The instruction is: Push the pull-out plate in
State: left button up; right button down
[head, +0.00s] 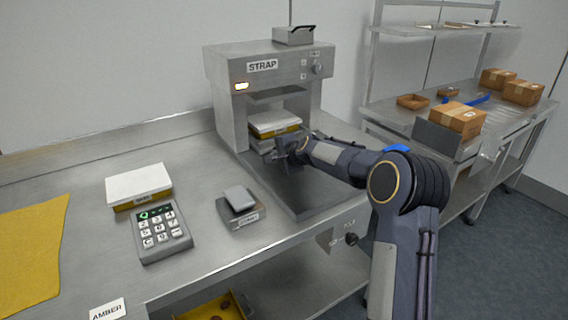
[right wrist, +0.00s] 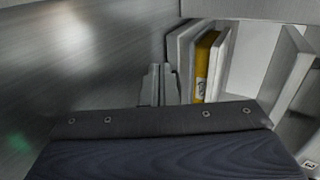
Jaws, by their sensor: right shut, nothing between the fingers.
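The strap machine (head: 225,95) stands on the steel bench, labelled STRAP, with a small lit lamp. In its opening lies a white-and-yellow box (head: 275,123), also in the right wrist view (right wrist: 204,60). The grey pull-out plate (right wrist: 184,42) is under the box; the head view shows little of it, and I cannot tell how far out it sits. My right gripper (head: 281,157) is shut and empty at the front of the opening, just below and in front of the box. Its fingertips (right wrist: 160,84) are close to the plate; contact is unclear. My left gripper is not in view.
A keypad (head: 162,232), another white-and-yellow box (head: 138,186), a small grey device (head: 241,205) and a yellow cloth (head: 30,255) lie left on the bench. A second table (head: 400,122) with cardboard boxes (head: 457,118) stands right, behind my right arm.

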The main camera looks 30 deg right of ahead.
jog(key=v, duration=1)
jog(key=shift+s+f, duration=0.1)
jog(key=shift+f, duration=0.05)
jog(key=s+a+r+n+g+y+p, duration=0.1)
jog(key=s+a+r+n+p, duration=0.25)
jog(key=s, duration=0.55)
jog(key=s+a+r+n+g+y+p, duration=0.1)
jog(key=s+a+r+n+p, duration=0.1)
jog(key=s+a+r+n, duration=0.45)
jog(key=s+a+f+n+g+p, duration=0.2)
jog(key=s+a+f, duration=0.1)
jog(key=s, duration=0.9)
jog(key=s+a+f+n+g+p, duration=0.2)
jog(key=s+f+n, duration=0.1)
jog(key=s, duration=0.9)
jog(key=shift+a+f+y+p, duration=0.3)
jog(key=shift+a+f+y, duration=0.1)
jog(key=shift+f, duration=0.5)
jog(key=shift+s, duration=0.1)
